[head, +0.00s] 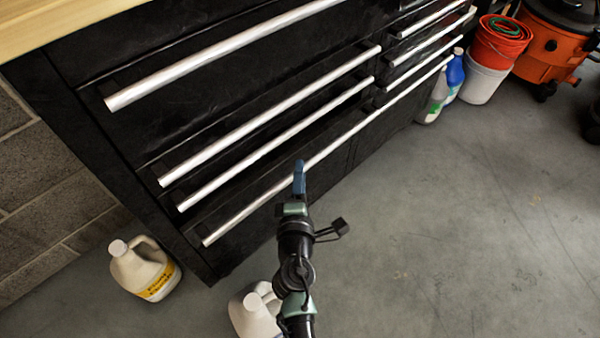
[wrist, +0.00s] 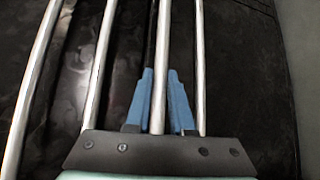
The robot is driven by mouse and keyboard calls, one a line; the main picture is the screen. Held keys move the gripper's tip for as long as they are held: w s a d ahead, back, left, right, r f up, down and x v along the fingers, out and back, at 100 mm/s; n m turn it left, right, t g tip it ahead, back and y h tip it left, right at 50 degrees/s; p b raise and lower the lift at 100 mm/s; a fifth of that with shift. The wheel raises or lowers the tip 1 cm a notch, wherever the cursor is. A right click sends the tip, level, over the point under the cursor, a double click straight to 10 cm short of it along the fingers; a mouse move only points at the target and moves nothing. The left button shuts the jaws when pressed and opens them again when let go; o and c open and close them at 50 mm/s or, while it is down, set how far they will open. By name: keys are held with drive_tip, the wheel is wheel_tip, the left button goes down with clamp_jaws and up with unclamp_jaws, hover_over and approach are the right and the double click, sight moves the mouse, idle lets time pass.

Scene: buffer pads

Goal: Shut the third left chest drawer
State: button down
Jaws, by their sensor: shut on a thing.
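The black chest has long silver bar handles on its left side. The third left drawer's handle (head: 250,160) runs diagonally, just above the long bottom handle (head: 240,217). My gripper (head: 299,165) reaches the chest front from below, its blue fingers overlapping the lower handles in the head view. In the wrist view, the third handle (wrist: 163,55) passes between the two blue fingers (wrist: 159,85), and my gripper is shut on it. This bar looks thicker and nearer than its neighbours. How far the drawer stands out is hard to tell.
A white jug with a yellow label (head: 145,268) stands by the chest's left corner, and another white jug (head: 256,312) stands beside my arm. Bottles (head: 436,100), buckets (head: 487,80) and an orange vacuum (head: 550,45) stand at the right. The floor (head: 450,230) right of my arm is clear.

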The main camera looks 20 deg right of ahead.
sight(286, 163)
idle(0.8)
drive_tip(key=w, duration=0.2)
drive_tip(key=w+a+b, duration=0.1)
drive_tip(key=shift+w+a+b, duration=0.15)
drive_tip(key=shift+w+b, duration=0.15)
drive_tip(key=shift+w, duration=0.05)
drive_tip(key=shift+w+a+r, duration=0.1)
drive_tip(key=shift+w, duration=0.05)
drive_tip(key=c, duration=0.8)
unclamp_jaws()
drive_tip(key=p+v, duration=0.1)
drive_tip(key=v, duration=1.1)
drive_tip(key=shift+s+a, duration=0.15)
drive_tip(key=shift+s, duration=0.25)
